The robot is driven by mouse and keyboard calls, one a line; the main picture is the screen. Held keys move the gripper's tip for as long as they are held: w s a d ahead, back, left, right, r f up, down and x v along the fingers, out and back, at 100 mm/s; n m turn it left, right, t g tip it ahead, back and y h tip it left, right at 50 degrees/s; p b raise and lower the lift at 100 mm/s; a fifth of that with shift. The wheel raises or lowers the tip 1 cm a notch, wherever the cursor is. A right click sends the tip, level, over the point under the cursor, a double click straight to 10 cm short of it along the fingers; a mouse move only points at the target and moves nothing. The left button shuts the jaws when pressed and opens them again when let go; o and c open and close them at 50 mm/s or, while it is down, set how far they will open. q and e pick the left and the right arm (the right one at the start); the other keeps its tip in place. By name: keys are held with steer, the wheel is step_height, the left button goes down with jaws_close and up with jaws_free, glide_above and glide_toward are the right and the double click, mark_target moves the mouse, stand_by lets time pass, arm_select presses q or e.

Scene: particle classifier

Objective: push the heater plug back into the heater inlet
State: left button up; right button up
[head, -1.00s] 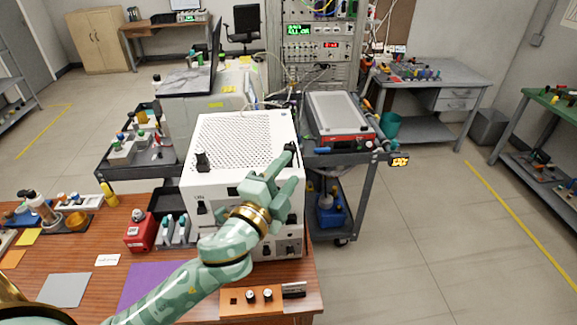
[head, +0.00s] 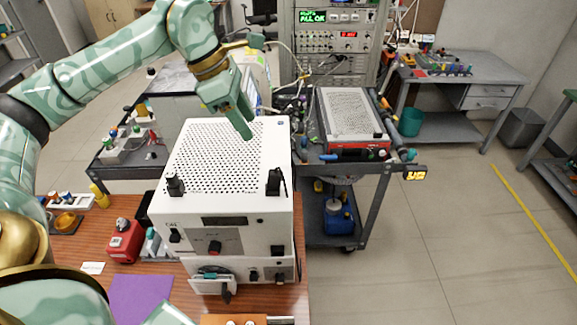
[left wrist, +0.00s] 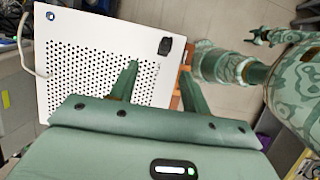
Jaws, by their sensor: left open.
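My left gripper (head: 248,134) hangs above the rear part of the white instrument's perforated top. In the left wrist view its two fingers (left wrist: 157,84) are apart with nothing between them. The white instrument (head: 225,160) sits on another unit on the wooden bench. In the left wrist view a white cable (left wrist: 28,42) loops at the instrument's rear edge, left of the fingers. I cannot tell whether this is the heater plug's cable. The plug and the inlet cannot be made out. What seems to be my right gripper (left wrist: 262,37) is small at the upper right.
Two black fittings, left (head: 175,185) and right (head: 275,182), stand up at the instrument's front corners. A cart with a perforated silver-and-red unit (head: 350,115) stands to the right. A laptop and boxes crowd the back left. Open floor lies at the far right.

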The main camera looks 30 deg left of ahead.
arm_select(q)
glide_toward(272, 172)
steer(key=s+f, duration=0.1)
steer(key=s, duration=0.1)
steer(key=w+f, duration=0.1)
steer(key=w+d+f, duration=0.1)
steer(key=w+f, duration=0.1)
steer(key=f, duration=0.1)
steer(key=shift+w+d, duration=0.2)
steer(key=shift+d, duration=0.2)
steer(key=shift+p+x, duration=0.55)
steer(key=shift+x, duration=0.2)
steer(key=x, duration=0.3)
steer(key=shift+s+f+p, duration=0.1)
steer(key=shift+p, duration=0.25)
steer(key=shift+d+f, duration=0.1)
steer(key=shift+f, duration=0.05)
steer(key=shift+c, duration=0.6)
jaws_close()
arm_select(e)
steer(key=s, duration=0.1)
steer(key=s+r, duration=0.1)
steer(key=s, duration=0.2)
steer(key=shift+r, duration=0.3)
